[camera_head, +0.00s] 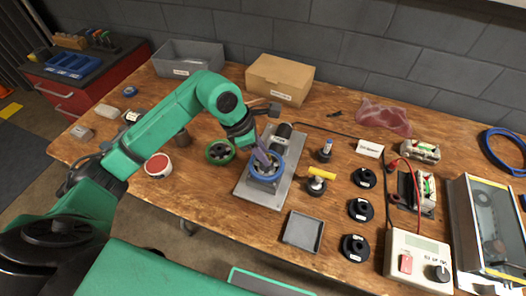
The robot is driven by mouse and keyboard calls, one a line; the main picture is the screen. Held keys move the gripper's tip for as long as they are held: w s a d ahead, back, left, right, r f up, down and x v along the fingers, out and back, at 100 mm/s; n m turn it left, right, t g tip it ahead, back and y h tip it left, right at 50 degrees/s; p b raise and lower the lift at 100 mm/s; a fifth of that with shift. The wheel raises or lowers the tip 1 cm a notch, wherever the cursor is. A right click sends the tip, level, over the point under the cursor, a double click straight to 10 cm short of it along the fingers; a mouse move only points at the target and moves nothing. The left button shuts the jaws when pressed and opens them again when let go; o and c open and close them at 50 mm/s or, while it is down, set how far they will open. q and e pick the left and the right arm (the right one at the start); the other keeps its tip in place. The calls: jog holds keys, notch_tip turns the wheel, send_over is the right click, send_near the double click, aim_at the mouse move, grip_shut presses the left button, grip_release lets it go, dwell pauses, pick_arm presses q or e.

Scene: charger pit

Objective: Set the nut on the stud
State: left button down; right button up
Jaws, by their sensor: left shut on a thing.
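A blue-rimmed wheel (280,176) sits on a grey metal plate (258,194) in the middle of the bench. My left arm reaches in from the left, and its gripper (265,163) points down over the middle of the wheel. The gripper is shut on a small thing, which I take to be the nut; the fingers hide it. The stud is not clearly visible; the gripper covers the wheel's centre. I cannot tell whether nut and stud touch. My right gripper is not in view.
A green ring (220,152) lies left of the plate. A black cylinder (284,130) stands at its far end. Right are a yellow-handled tool (320,173), several black discs (360,210) and a meter box (418,256). A shallow grey tray (302,232) lies in front.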

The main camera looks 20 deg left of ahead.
pick_arm(q)
jog(key=shift+f, duration=0.2)
jog(key=c, duration=0.5)
grip_release()
jog(key=shift+c, duration=0.2)
jog(key=b+v, duration=0.1)
jog(key=v, duration=1.3)
jog(key=shift+r, duration=0.35)
